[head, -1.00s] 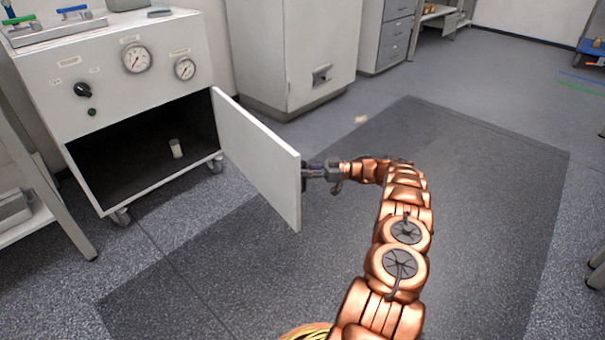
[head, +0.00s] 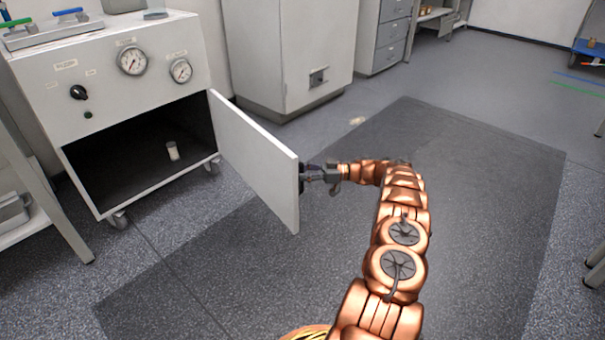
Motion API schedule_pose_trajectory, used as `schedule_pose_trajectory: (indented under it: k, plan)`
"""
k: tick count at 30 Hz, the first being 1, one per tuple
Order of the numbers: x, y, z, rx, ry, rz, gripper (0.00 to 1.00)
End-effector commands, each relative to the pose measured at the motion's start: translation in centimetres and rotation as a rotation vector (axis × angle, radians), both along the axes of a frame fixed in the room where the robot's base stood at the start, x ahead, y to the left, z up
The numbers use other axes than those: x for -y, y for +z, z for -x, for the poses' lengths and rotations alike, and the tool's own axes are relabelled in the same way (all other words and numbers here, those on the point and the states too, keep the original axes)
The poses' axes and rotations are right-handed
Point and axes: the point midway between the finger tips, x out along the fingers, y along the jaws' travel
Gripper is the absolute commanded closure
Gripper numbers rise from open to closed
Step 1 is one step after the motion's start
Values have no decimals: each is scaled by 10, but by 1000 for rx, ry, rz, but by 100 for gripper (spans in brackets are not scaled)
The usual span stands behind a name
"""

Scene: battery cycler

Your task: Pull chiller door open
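The chiller (head: 123,97) is a white wheeled cabinet with gauges and a black knob, at the left in the head view. Its white door (head: 255,160) stands wide open, swung out to the right of the dark compartment (head: 110,165). My gripper (head: 308,173) is at the outer face of the door, near its free edge. The door's edge partly hides the fingertips and any handle, so I cannot tell whether the fingers are closed on it.
A small white container (head: 172,151) stands inside the compartment. A white cabinet (head: 285,50) stands behind the door. A bench frame (head: 45,190) is close at the left. The dark floor mat (head: 480,190) is clear to the right of my arm.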

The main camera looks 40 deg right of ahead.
Motion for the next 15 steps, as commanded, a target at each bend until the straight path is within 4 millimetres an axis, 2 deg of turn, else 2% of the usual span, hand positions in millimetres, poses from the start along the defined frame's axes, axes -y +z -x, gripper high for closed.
schedule_pose_trajectory:
  k: [8,15]
  plan:
    - [11,0,9,3,-1,1,59]
    - [36,-1,32,0,-2,0,59]
